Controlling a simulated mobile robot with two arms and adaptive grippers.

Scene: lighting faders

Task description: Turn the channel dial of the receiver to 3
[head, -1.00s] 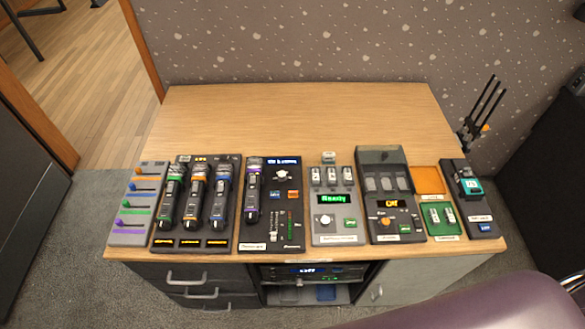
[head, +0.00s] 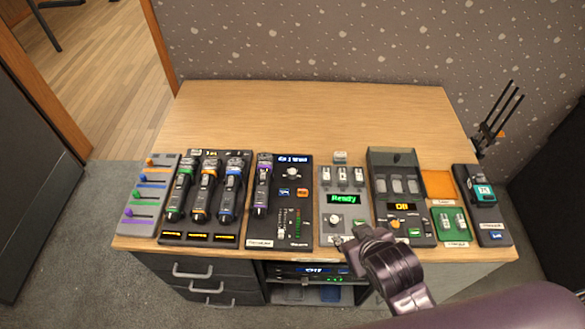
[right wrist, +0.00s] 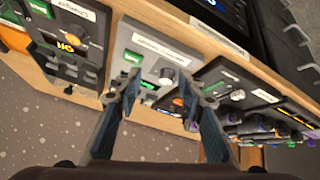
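A black unit (head: 308,222) with a purple microphone in its slot has a blue display (head: 293,159) that seems to read "Ch 1" and a pale round dial (head: 292,173). I take it for the receiver; its label is too small to read. A grey unit (head: 327,205) with a green "Ready" display stands right of it and has a white knob (head: 336,219). My right gripper (head: 355,240) is near the front of the grey unit, right of and nearer than the black unit. The right wrist view shows its fingers (right wrist: 163,97) apart and empty.
A black unit with an "Off" display (head: 404,206) stands right of the grey one. A charger with several microphones (head: 205,190) and a fader panel (head: 150,190) stand left. The rear tabletop (head: 310,110) is clear. A shelf with equipment (head: 312,270) lies below the front edge.

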